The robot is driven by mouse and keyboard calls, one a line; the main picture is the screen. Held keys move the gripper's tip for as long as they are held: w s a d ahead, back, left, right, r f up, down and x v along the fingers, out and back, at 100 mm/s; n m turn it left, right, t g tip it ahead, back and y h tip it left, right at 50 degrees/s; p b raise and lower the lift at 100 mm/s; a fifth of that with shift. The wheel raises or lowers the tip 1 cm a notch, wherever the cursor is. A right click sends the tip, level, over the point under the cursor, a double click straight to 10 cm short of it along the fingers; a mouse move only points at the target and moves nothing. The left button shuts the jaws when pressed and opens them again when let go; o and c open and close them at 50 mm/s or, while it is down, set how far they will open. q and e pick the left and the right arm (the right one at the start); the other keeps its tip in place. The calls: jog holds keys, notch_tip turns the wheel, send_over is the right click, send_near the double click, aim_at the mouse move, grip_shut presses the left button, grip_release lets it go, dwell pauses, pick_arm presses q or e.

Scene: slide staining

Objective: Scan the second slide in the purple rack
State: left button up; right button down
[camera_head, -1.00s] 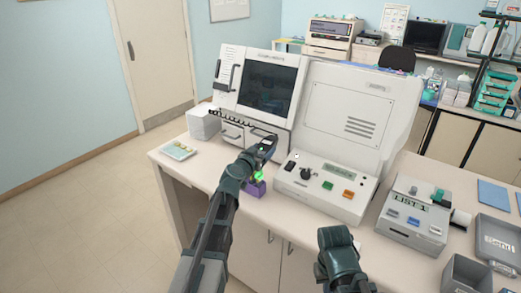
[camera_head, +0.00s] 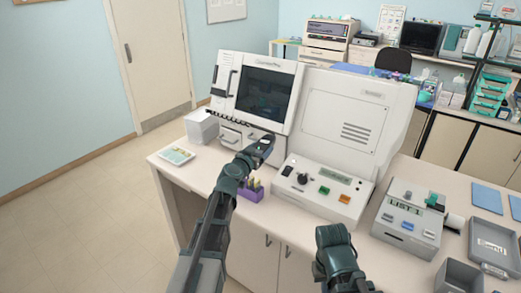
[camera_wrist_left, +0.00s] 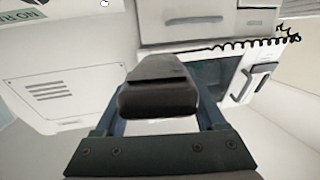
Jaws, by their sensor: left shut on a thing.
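The purple rack (camera_head: 250,195) stands on the bench below and beside my left forearm, with yellowish-green-topped slides (camera_head: 258,186) upright in it. Part of the rack is hidden by my arm. My left gripper (camera_head: 264,145) is above and behind the rack, close to the front of the white scanner (camera_head: 288,75) with its dark window. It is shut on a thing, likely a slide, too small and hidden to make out. In the left wrist view the dark gripper (camera_wrist_left: 158,90) shows over the tilted machine fronts. My right arm (camera_head: 338,250) shows at the bottom; its jaws are not clear.
A control panel (camera_head: 318,196) with a knob and coloured buttons lies right of the rack. A tray of pale slides (camera_head: 176,155) and a white box (camera_head: 201,126) stand at left. A grey device marked LIST 1 (camera_head: 405,222) and grey bins (camera_head: 465,274) are at right.

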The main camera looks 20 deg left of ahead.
pick_arm(q)
jog(key=shift+f, duration=0.1)
jog(key=a+f+b, duration=0.2)
jog(key=f+b, duration=0.1)
jog(key=a+f+b, duration=0.1)
jog(key=shift+w+f+b, duration=0.15)
jog(key=shift+w+b, duration=0.15)
jog(key=shift+w, duration=0.1)
dwell(0.3)
notch_tip(320, 180, up, 3)
jog(key=p, duration=0.3)
dwell(0.4)
